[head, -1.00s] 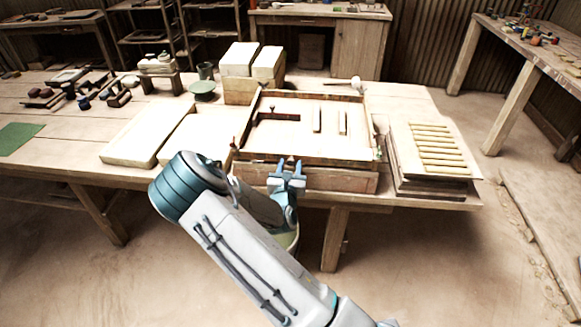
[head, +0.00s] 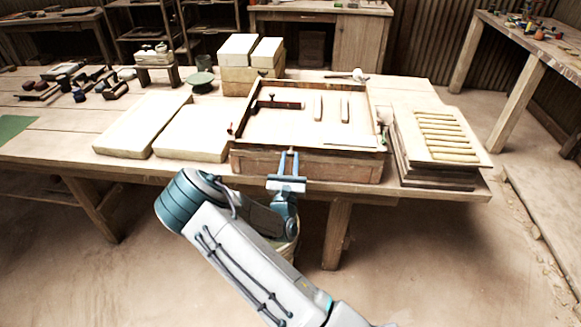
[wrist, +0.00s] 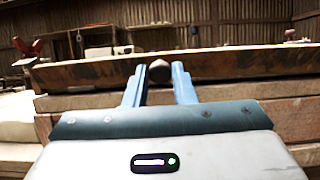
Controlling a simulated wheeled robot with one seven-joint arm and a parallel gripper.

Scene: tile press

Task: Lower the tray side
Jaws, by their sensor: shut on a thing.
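The tray (head: 378,120) is a shallow wooden frame with a pale floor, near the table's front edge. Its front side (head: 340,163) faces me; in the wrist view a long dark wooden board (wrist: 240,66) runs across, with a dark knob (wrist: 159,70) at its middle. My gripper (head: 290,156) is at the middle of the front side, its fingers either side of the knob. They are shut on it in the wrist view. The fingers hide the knob in the head view, and I cannot tell there exactly how high the front side stands.
Two pale slabs (head: 145,122) lie left of the tray, and pale blocks (head: 238,50) stand behind it. A stack of boards with several strips (head: 446,137) is to the right. A bucket (head: 286,246) is partly hidden behind my arm below the table edge.

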